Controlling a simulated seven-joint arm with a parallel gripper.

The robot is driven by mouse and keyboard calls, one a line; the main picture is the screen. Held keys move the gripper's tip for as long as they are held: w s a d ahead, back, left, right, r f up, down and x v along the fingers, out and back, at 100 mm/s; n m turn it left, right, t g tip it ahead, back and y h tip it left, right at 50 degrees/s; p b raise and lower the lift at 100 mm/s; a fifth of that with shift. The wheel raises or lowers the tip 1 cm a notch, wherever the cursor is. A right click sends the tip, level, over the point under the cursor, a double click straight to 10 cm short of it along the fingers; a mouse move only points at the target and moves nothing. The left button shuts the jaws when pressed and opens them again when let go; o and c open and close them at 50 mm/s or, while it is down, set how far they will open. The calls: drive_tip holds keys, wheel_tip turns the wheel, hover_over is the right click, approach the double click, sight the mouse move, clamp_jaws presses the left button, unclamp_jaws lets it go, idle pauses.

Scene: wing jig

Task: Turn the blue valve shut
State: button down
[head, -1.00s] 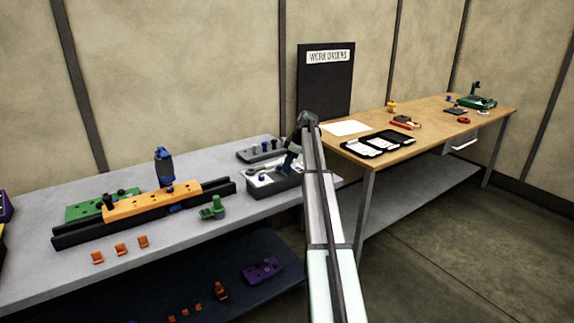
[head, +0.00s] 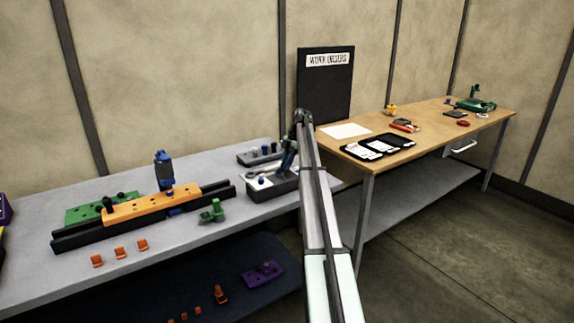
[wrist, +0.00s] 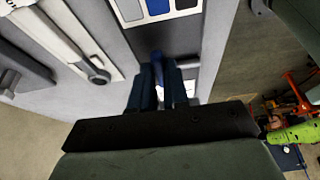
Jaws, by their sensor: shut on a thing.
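The blue valve (wrist: 157,68) shows in the wrist view as a narrow blue piece between my fingertips, with most of it hidden by the fingers. My gripper (wrist: 158,88) is shut on it, over a grey panel face. In the head view my gripper (head: 286,168) points down at a dark grey box with a pale top (head: 272,186) on the grey bench. The valve cannot be made out clearly there, behind my gripper and arm.
A white strip with a grey lever (wrist: 85,60) lies left of my fingers in the wrist view. Blue, white and grey patches (wrist: 157,8) lie ahead. An orange fixture (head: 150,203) and green clamp (head: 212,212) stand left on the bench. A wooden table (head: 440,125) is at right.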

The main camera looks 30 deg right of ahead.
drive_tip(key=shift+w, duration=0.1)
idle(0.3)
drive_tip(key=c, duration=1.1)
unclamp_jaws()
drive_tip(key=v, duration=0.7)
drive_tip(key=shift+d+r, duration=0.1)
drive_tip(key=shift+r, duration=0.2)
